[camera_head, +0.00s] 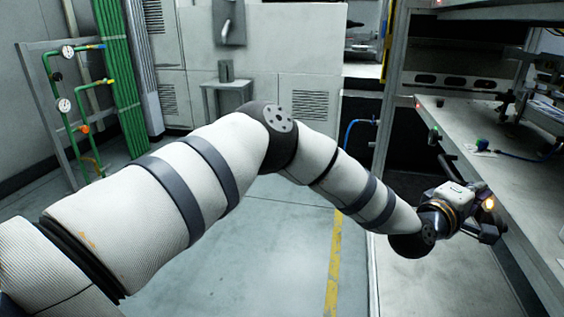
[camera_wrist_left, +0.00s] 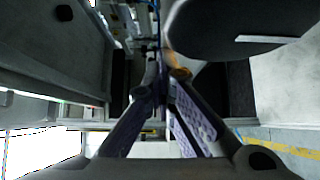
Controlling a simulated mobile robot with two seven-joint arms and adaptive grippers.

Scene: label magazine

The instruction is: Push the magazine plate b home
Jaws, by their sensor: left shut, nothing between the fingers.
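My left gripper (camera_head: 488,226) is at the front edge of the workbench (camera_head: 492,170) on the right, at the end of my outstretched left arm. Its fingers also show in the left wrist view (camera_wrist_left: 165,85), converging from both sides, shut with nothing held. I cannot pick out the magazine plate b or its magazine in either view; the gripper hides part of the bench edge. Contact between the fingers and the bench cannot be told. My right gripper is in neither view.
A metal fixture (camera_head: 518,92) stands on the bench at the far right. A bench upright (camera_head: 392,100) stands behind my wrist. The floor (camera_head: 270,235) left of the bench is clear.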

